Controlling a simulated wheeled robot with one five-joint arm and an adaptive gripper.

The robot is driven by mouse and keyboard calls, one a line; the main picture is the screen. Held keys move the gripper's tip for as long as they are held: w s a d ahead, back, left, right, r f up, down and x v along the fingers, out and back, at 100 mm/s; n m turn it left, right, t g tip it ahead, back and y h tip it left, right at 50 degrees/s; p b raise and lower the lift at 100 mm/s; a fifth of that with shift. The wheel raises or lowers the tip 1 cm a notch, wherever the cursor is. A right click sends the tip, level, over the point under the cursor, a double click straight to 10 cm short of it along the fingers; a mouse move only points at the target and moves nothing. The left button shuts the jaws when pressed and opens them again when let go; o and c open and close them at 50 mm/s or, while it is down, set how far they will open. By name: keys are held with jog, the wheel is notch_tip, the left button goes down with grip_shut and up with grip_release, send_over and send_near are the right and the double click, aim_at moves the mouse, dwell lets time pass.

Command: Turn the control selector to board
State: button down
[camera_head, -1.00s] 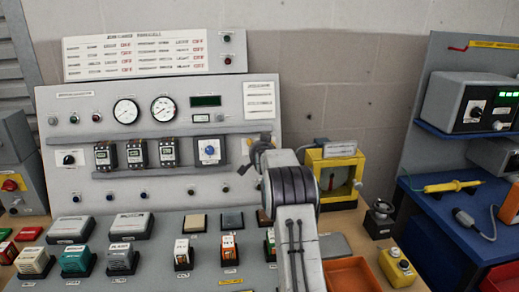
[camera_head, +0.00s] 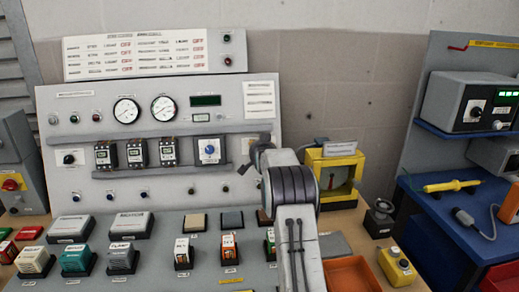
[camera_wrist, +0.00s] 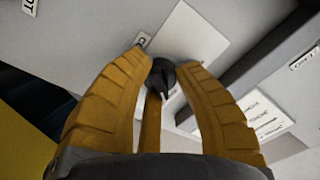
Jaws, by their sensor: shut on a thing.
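The control selector is a small black knob (camera_wrist: 162,77) on a pale plate (camera_wrist: 190,42) in the wrist view. My gripper (camera_wrist: 163,67) has its yellow fingers closed around the knob, one on each side. A small label beside the plate is partly hidden by a finger, so its wording cannot be read. In the head view my arm reaches the right part of the grey panel (camera_head: 75,105), and the wrist hides the knob there. Which position the knob points to cannot be told.
Meters (camera_head: 126,110) and breakers (camera_head: 135,153) sit farther left. A yellow-framed box (camera_head: 333,177) stands right of my arm. Several blocks (camera_head: 129,225) fill the sloped desk. An orange tray (camera_head: 351,273) lies at the front.

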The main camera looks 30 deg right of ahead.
jog(key=n+b, duration=0.1)
jog(key=b, duration=0.2)
jog(key=shift+f+n, duration=0.3)
jog(key=shift+n, duration=0.1)
jog(key=shift+r+n+b, duration=0.2)
jog(key=shift+n+b, duration=0.3)
jog(key=shift+b, duration=0.45)
jog(key=shift+r, duration=0.1)
jog(key=c, duration=0.9)
grip_release()
jog(key=shift+w, duration=0.1)
jog(key=shift+o, duration=0.2)
jog(key=v, duration=1.2)
